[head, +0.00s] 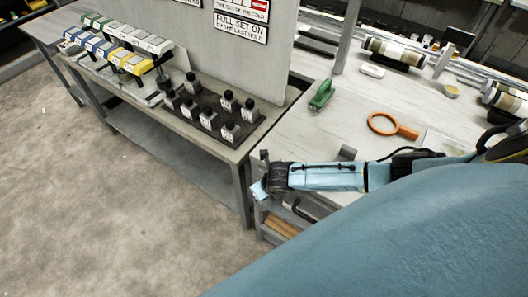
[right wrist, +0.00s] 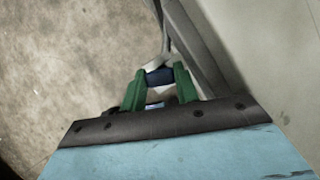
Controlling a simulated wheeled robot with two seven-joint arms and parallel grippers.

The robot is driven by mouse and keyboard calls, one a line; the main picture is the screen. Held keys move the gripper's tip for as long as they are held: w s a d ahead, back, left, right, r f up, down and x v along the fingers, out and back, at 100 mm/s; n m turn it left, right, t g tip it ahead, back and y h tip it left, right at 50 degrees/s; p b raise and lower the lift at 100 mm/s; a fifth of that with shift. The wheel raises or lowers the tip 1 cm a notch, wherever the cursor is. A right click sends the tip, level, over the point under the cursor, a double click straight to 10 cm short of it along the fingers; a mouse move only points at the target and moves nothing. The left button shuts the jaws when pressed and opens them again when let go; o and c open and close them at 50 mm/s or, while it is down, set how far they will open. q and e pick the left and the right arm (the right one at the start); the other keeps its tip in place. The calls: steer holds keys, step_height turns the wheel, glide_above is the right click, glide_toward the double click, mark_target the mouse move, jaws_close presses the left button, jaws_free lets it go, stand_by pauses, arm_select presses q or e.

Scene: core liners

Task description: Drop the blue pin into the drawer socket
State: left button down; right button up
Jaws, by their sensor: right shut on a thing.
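My right gripper (head: 259,188) is at the corner of the workbench, over the floor side, at the end of my light-blue arm. In the right wrist view its green fingers (right wrist: 159,78) are shut on a dark blue piece with pale parts around it, the blue pin (right wrist: 160,76). Most of the pin is hidden by the fingers, and its lower end cannot be made out. Below the bench top, a drawer front with a dark handle (head: 302,209) shows partly behind my arm. The drawer socket cannot be made out. My left gripper is not in view.
An orange magnifier (head: 384,124), a green tool (head: 322,95) and a grey cylinder (head: 347,153) lie on the workbench (head: 300,138). The left bench holds a black tray of dark-capped bottles (head: 229,101) and coloured racks (head: 122,58). Bare floor (head: 130,210) lies left of the gripper.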

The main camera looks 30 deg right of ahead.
steer(key=o, duration=1.1)
steer(key=shift+d, duration=0.15)
steer(key=v, duration=0.4)
steer(key=p+v, duration=0.1)
steer(key=v, duration=0.4)
steer(key=p+v, duration=0.1)
steer(key=v, duration=0.3)
steer(key=shift+a+r, duration=0.15)
steer(key=shift+a, duration=0.15)
